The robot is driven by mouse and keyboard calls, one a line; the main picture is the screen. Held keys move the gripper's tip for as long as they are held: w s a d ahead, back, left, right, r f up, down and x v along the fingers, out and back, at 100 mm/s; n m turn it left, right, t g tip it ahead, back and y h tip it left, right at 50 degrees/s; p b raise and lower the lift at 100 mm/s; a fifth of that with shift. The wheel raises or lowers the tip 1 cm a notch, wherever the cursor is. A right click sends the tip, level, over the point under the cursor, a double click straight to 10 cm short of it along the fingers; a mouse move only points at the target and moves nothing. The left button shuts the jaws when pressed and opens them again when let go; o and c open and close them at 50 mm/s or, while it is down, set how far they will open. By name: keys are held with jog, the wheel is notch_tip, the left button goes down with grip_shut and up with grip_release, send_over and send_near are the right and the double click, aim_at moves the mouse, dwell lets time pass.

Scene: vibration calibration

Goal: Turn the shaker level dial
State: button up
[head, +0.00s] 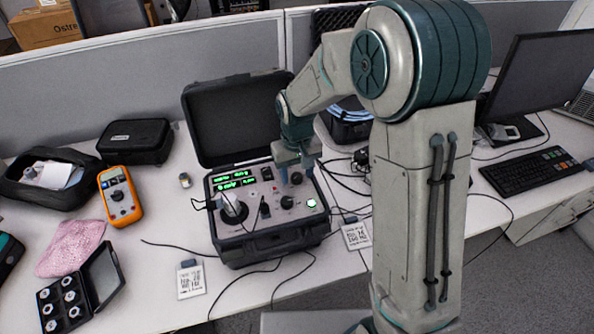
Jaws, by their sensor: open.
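The shaker calibrator is a black open case (268,242) with a grey control panel, lit green displays (236,181) and its lid (232,118) raised behind. A black dial (287,202) sits on the right half of the panel. Another dark knob (296,178) shows just below my gripper. The labels are too small to read, so I cannot tell which is the shaker level dial. My gripper (296,170) points down over the upper right of the panel. It is open; whether it touches the upper knob is unclear.
An orange multimeter (120,197), a black pouch (135,141) and a pink cloth (72,246) lie left. A small case of round parts (80,291) is at front left. Cables cross the desk in front. A keyboard (530,170) and monitor (545,72) stand right.

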jog(key=c, duration=1)
jog(key=shift+m, duration=0.3)
jog(key=shift+f+m+b, duration=0.1)
jog(key=shift+m+b, duration=0.7)
jog(key=shift+m, duration=0.2)
jog(key=m+b, duration=0.1)
jog(key=m, duration=0.6)
jog(key=shift+b, duration=0.4)
jog(key=shift+m, duration=1.6)
